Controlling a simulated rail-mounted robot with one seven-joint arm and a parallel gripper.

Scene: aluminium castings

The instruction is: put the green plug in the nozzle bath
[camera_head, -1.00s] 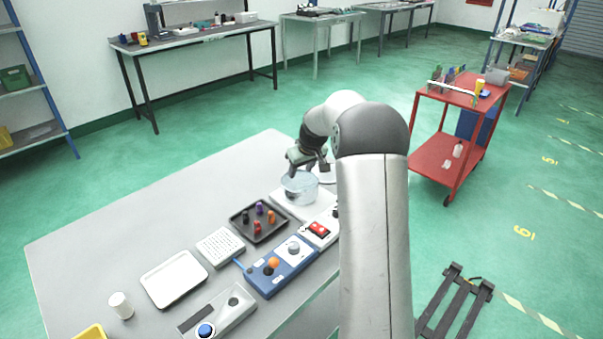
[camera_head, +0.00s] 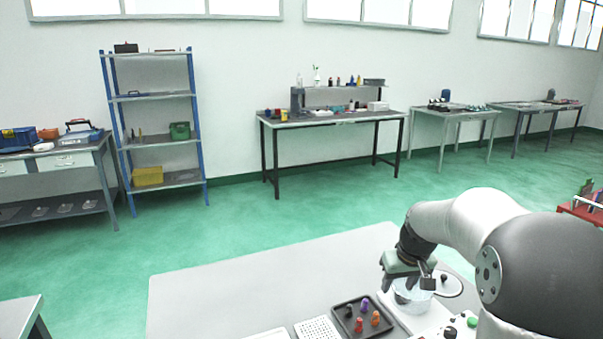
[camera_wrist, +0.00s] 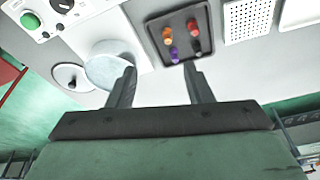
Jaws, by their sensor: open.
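My gripper (camera_wrist: 160,72) is open, with nothing between its fingertips; in the head view it (camera_head: 408,284) is at the clear round bath (camera_head: 412,302), partly covering it. In the wrist view the bath (camera_wrist: 106,68) is left of the fingers. The dark tray (camera_wrist: 153,20) holds an orange plug (camera_wrist: 167,35), a red plug (camera_wrist: 192,26), a purple plug (camera_wrist: 174,56) and a small dark plug (camera_wrist: 196,46). I cannot tell whether the dark one is green. No clearly green plug shows. The bath's contents are unclear.
A round lid with a dark knob (camera_wrist: 72,78) lies beside the bath. A white control box with a green button (camera_wrist: 30,21) is close by. A perforated white rack (camera_wrist: 248,18) is beside the tray. The table's far left part (camera_head: 230,280) is bare.

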